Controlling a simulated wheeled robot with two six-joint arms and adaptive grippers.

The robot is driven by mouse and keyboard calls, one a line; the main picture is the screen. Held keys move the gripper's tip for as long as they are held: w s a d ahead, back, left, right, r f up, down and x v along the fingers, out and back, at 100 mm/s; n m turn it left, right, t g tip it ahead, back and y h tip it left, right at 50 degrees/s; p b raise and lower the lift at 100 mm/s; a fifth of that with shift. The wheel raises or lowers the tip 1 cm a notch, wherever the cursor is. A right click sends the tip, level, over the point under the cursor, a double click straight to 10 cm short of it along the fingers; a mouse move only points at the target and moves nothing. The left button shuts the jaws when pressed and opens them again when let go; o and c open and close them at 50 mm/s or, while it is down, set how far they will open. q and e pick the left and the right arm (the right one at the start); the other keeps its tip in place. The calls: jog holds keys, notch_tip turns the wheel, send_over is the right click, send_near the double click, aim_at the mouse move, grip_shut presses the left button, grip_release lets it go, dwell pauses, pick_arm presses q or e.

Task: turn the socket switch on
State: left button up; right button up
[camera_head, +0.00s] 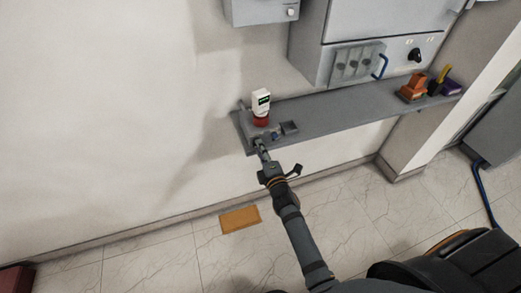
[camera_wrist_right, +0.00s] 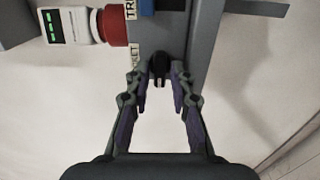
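A black rotary knob (camera_wrist_right: 160,68), which appears to be the socket switch, sits on a grey panel in the right wrist view. A partly hidden label ending in "KET" (camera_wrist_right: 134,64) is beside it. My right gripper (camera_wrist_right: 158,80) is open, with one finger on each side of the knob's near end. I cannot tell whether the fingers touch it. In the head view my right gripper (camera_head: 260,147) reaches the front of the shelf's left end and hides the knob there. My left gripper is not in view.
A white device with a green display (camera_head: 261,97) stands on a red plug (camera_head: 261,121) above the shelf (camera_head: 335,116). A grey cabinet (camera_head: 375,40) is above. Orange and purple items (camera_head: 412,89) lie at the shelf's right. Floor in front is mostly clear.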

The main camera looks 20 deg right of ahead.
jog(key=shift+w, duration=0.1)
grip_shut()
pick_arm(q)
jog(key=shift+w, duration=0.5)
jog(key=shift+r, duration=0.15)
pick_arm(e)
jog(key=shift+m, duration=0.3)
pick_arm(q)
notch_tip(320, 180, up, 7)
jog(key=p, duration=0.7)
pick_arm(e)
jog(key=shift+m, duration=8.6)
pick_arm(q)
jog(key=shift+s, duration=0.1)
